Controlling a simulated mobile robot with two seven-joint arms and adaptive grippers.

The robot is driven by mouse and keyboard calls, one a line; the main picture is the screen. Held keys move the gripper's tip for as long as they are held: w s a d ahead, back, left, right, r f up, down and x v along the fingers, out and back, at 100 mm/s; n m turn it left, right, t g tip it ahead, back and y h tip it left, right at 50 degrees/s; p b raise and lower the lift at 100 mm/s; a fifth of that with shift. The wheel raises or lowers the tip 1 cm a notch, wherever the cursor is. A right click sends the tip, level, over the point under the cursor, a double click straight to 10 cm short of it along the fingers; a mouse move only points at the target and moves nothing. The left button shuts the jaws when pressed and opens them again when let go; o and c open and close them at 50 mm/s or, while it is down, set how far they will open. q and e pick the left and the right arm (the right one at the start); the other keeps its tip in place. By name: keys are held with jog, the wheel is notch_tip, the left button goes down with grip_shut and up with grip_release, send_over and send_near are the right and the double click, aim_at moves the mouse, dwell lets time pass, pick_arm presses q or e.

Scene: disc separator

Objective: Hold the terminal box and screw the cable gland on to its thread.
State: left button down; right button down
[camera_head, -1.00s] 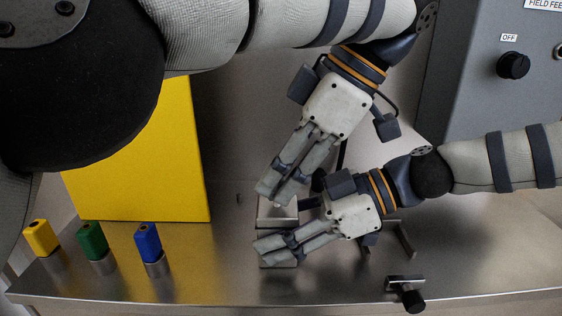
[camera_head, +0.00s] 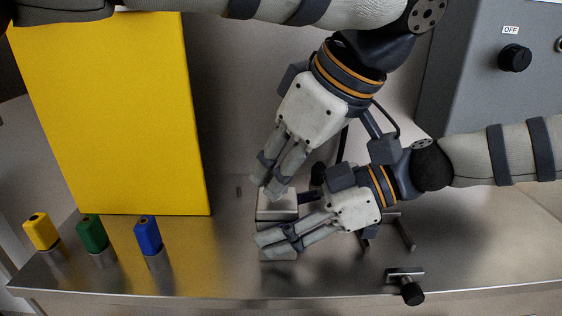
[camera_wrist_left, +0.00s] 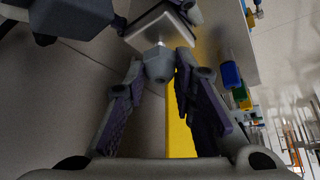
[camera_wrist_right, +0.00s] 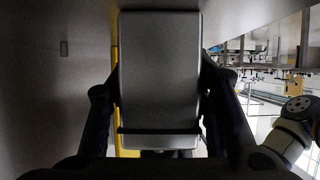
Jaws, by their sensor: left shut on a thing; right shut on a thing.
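The terminal box (camera_head: 278,211) is a light grey metal block, partly hidden behind my grippers in the head view. In the right wrist view the terminal box (camera_wrist_right: 159,75) fills the space between the fingers, and my right gripper (camera_head: 262,243) is shut on it. My left gripper (camera_head: 266,188) is above the right one. In the left wrist view the cable gland (camera_wrist_left: 158,66) is a dark grey, faceted piece between its fingers. A short bright thread (camera_wrist_left: 158,45) shows between the gland and the box. The gland is hidden in the head view.
Yellow (camera_head: 41,232), green (camera_head: 92,234) and blue (camera_head: 148,236) capped pieces stand at the left of the metal table (camera_head: 210,275). A tall yellow panel (camera_head: 115,110) rises behind them. A black knob (camera_head: 411,293) is at the front right, and a grey control cabinet (camera_head: 480,90) at the back right.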

pick_arm(q)
jog(key=shift+f, duration=0.1)
jog(key=m+t+h, duration=0.1)
jog(key=m, duration=0.2)
jog(key=m+t+h, duration=0.1)
jog(key=m, duration=0.2)
jog(key=shift+s+a+h, duration=0.15)
jog(key=shift+s+h, duration=0.05)
jog(key=shift+h, duration=0.2)
jog(key=m+h, duration=0.1)
jog(key=m, duration=0.2)
jog(key=m+h, duration=0.2)
jog(key=m, duration=0.1)
jog(key=shift+a+t, duration=0.15)
jog(key=shift+t, duration=0.15)
jog(key=shift+w+r+m, duration=0.1)
jog(key=shift+r+m, duration=0.1)
jog(key=shift+m, duration=0.2)
jog(key=shift+h, duration=0.3)
jog(key=m+h, duration=0.1)
jog(key=m, duration=0.2)
jog(key=shift+a+g, duration=0.1)
jog(key=shift+g, duration=0.3)
jog(key=m+h, duration=0.1)
jog(key=m+g, duration=0.1)
jog(key=m, duration=0.1)
jog(key=shift+w+a+h, duration=0.15)
jog(key=shift+w+h, duration=0.05)
jog(key=shift+h, duration=0.2)
jog(key=shift+r, duration=0.1)
